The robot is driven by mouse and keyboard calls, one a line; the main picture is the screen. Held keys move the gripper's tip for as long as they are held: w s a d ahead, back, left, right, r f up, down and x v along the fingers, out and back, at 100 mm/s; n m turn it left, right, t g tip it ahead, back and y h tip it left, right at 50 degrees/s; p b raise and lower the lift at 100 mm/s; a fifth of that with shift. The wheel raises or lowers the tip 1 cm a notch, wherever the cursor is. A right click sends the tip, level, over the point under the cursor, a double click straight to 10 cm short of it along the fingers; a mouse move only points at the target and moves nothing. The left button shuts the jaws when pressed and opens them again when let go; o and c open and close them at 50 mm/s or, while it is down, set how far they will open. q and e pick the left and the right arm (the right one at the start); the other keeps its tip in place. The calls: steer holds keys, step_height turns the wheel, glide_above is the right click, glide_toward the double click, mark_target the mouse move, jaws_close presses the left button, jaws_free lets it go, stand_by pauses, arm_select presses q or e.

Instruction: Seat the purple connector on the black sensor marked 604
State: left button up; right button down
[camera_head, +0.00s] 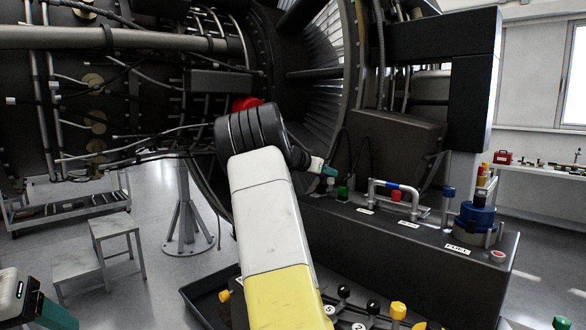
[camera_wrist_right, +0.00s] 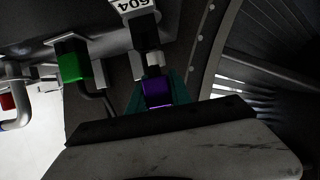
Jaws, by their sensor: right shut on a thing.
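The purple connector (camera_wrist_right: 157,92) is between the teal fingers of my right gripper (camera_wrist_right: 158,98), which is shut on it. The black sensor (camera_wrist_right: 145,32) with the white 604 label (camera_wrist_right: 141,6) is straight ahead in the wrist view. Its pale grey end (camera_wrist_right: 152,58) lies in line with the connector and very close; I cannot tell whether they touch. In the head view my right gripper (camera_head: 329,171) is by the left end of the black box, and the connector is hidden. My left gripper (camera_head: 52,316) is partly in view at the lower left, its fingertips cut off.
A green connector (camera_wrist_right: 72,65) is left of the sensor in the wrist view. The black box (camera_head: 410,240) carries a grey pipe (camera_head: 398,186), a red part (camera_head: 397,195) and a blue-topped cylinder (camera_head: 478,220). The engine (camera_head: 300,100) rises behind. A tray of coloured knobs (camera_head: 205,305) is in front.

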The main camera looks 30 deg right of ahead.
steer(key=shift+f, duration=1.4)
stand_by(1.7)
steer(key=c, duration=0.7)
jaws_free()
steer(key=shift+r, duration=3.5)
